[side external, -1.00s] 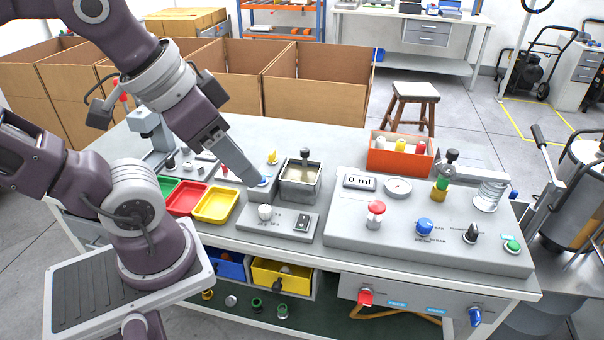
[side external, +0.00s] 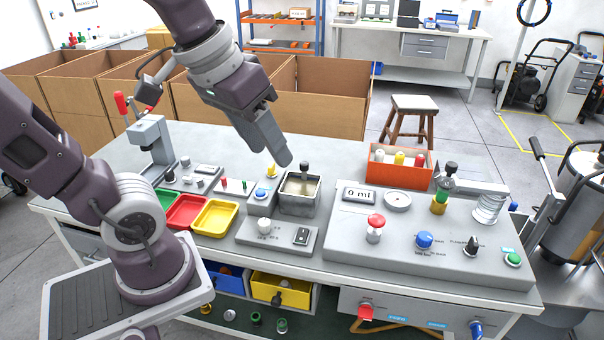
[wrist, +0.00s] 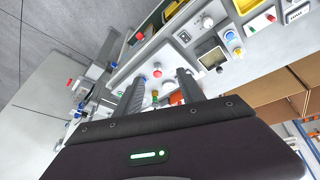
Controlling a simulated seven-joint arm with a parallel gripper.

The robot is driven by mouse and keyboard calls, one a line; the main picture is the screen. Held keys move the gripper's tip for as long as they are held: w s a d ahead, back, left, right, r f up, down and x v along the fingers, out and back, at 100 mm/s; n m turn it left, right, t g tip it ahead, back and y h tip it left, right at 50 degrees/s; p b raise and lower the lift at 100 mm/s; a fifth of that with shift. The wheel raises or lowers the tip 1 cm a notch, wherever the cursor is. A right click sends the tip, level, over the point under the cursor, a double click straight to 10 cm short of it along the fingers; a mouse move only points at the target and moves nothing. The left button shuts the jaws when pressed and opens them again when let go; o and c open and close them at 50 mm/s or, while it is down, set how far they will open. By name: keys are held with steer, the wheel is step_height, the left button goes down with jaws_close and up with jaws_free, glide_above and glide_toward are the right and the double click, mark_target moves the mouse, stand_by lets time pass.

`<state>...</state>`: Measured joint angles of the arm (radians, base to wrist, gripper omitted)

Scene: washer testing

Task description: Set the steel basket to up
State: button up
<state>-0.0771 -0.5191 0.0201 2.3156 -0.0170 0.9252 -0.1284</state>
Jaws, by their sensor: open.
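The steel bath (side external: 298,203) is a small square grey container on the table, with a pale inside. A dark knob on a short stem (side external: 304,167), seemingly the steel basket's handle, shows at its back rim. The basket itself is hard to make out. My gripper (side external: 283,160) points down and to the right, just behind and left of the knob and higher than the bath. In the wrist view my gripper (wrist: 160,76) has its two fingers spread with nothing between them. The bath (wrist: 212,58) shows there to the right of the fingers.
A switch box (side external: 277,236) stands in front of the bath. A yellow tray (side external: 216,216) and red tray (side external: 186,211) lie left. A grey control panel (side external: 400,265) with a red button (side external: 375,229) is right. An orange bin (side external: 400,175) stands behind it.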

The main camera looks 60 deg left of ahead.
steer(key=w+a+n+g, duration=0.2)
steer(key=w+a+n, duration=0.45)
steer(key=w, duration=0.55)
steer(key=n+g, duration=0.3)
steer(key=n, duration=0.6)
glide_above(304, 163)
step_height(304, 163, down, 19)
steer(key=shift+f, duration=0.1)
step_height(304, 163, down, 6)
steer(key=shift+r, duration=0.1)
steer(key=shift+f, duration=0.55)
jaws_close()
